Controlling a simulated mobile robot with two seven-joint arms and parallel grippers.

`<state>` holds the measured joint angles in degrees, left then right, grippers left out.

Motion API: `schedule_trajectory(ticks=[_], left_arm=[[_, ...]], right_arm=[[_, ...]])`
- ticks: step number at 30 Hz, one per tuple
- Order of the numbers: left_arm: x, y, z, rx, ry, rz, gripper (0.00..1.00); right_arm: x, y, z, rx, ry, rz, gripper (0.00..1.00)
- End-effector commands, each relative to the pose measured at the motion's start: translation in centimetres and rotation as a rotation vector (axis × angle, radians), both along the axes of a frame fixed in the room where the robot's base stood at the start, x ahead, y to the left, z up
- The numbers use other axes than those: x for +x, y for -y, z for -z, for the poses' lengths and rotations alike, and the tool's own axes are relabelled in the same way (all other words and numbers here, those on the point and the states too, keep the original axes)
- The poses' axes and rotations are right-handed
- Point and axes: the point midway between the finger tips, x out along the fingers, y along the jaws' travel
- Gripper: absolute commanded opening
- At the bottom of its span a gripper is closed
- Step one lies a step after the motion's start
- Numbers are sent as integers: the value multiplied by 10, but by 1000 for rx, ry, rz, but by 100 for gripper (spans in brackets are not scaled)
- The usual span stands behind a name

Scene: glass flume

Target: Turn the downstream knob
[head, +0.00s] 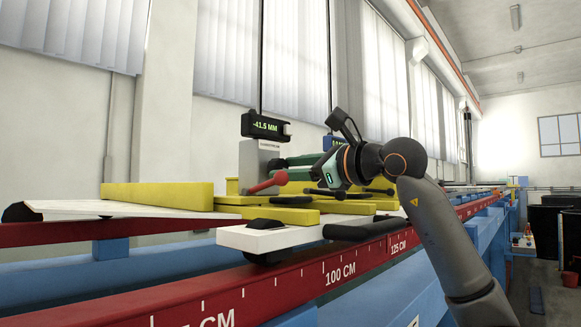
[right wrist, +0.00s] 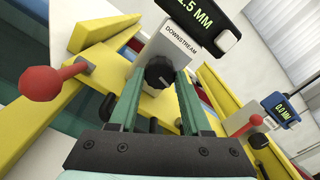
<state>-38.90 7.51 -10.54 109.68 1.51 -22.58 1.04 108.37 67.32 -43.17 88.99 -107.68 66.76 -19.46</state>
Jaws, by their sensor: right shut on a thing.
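The downstream knob (right wrist: 159,72) is small and black, on the front of a pale block (right wrist: 176,44) labelled "DOWNSTREAM". In the right wrist view the knob sits between the green fingertips of my right gripper (right wrist: 161,84), which is shut on it. A black display (head: 265,126) above the block reads -41.5 MM. My left gripper is not in view.
A red-knobbed lever (right wrist: 45,82) stands close to the left of my right gripper, and another red-knobbed lever (right wrist: 256,120) to its right. A blue display (right wrist: 281,107) reads 0.0 MM. The yellow frame (head: 160,194) sits above a red rail (head: 297,278) with centimetre marks.

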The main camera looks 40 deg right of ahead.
Motion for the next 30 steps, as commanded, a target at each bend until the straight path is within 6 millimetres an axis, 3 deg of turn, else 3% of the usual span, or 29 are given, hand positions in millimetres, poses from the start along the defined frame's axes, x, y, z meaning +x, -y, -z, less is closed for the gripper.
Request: schedule_trajectory(ticks=[7,8,15,24,30], left_arm=[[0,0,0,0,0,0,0],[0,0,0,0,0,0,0],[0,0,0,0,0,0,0],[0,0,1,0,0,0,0],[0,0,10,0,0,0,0]], right_arm=[[0,0,-1,0,3,1,0],[0,0,-1,0,3,1,52],[0,0,0,0,1,0,78],[-3,1,0,0,1,0,78],[-31,3,1,-2,5,2,78]])
